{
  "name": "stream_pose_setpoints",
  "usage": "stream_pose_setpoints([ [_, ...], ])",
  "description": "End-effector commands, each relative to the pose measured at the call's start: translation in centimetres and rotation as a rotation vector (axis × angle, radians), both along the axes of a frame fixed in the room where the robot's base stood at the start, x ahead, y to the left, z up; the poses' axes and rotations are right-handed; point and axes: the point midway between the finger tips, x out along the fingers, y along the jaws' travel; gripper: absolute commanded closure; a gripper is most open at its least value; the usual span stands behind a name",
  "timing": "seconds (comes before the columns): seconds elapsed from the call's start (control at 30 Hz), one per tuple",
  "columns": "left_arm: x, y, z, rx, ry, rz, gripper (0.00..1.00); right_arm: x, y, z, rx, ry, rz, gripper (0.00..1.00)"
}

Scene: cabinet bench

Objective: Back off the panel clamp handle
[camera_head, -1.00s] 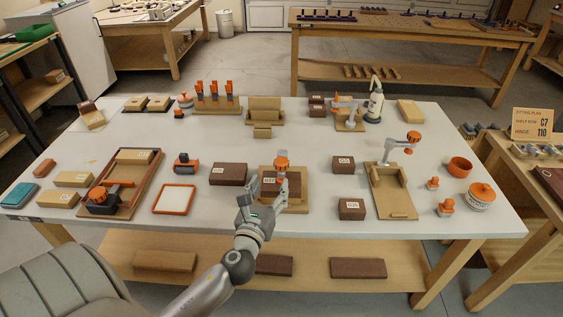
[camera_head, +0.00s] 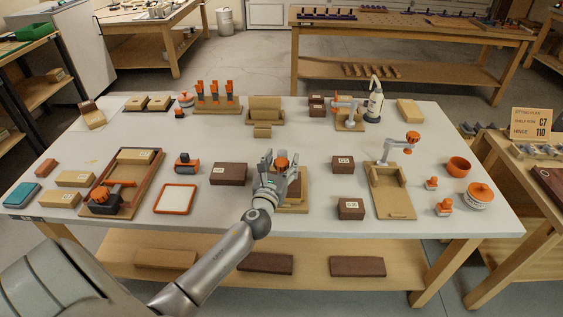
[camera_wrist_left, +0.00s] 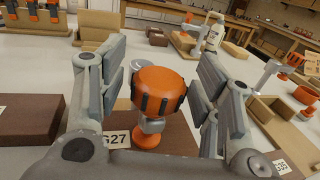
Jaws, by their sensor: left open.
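The panel clamp has an orange knob handle (camera_head: 281,161) with dark grips on its rim, standing over a brown panel on a tan base (camera_head: 292,207). In the left wrist view the knob (camera_wrist_left: 158,91) fills the middle, with a grey stem and an orange foot (camera_wrist_left: 146,137) below it. My left gripper (camera_head: 279,170) is open, with its fingers on either side of the knob. In the left wrist view its fingers (camera_wrist_left: 160,85) stand left and right of the knob, with narrow gaps showing. My right gripper is not in view.
A brown block (camera_head: 229,174) lies left of the clamp, and two more (camera_head: 343,165) (camera_head: 351,209) lie to its right. A second fixture with an orange-topped arm (camera_head: 392,192) stands farther right. A white tray with an orange rim (camera_head: 175,199) lies at left.

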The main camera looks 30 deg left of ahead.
Motion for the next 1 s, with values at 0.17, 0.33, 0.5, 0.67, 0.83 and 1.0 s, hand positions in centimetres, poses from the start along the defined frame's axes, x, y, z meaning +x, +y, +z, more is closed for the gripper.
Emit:
stream_pose_setpoints([
  [0.17,-0.02,0.00,-0.01,0.000,0.000,0.000,0.41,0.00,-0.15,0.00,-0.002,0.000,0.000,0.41],
  [0.33,-0.03,0.00,-0.01,0.000,0.000,0.000,0.63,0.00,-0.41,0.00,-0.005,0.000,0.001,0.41],
  [0.5,-0.04,0.00,-0.01,0.000,0.000,0.000,0.84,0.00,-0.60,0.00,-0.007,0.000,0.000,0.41],
  [0.67,-0.03,-0.02,-0.02,-0.001,0.000,0.005,0.87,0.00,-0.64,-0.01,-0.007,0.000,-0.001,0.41],
  [0.83,-0.03,-0.05,-0.05,-0.002,0.000,0.045,0.87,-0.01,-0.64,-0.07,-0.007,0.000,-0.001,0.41],
  [1.0,0.03,-0.16,-0.04,-0.004,-0.001,0.138,0.87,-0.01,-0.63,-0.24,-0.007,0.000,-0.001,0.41],
])
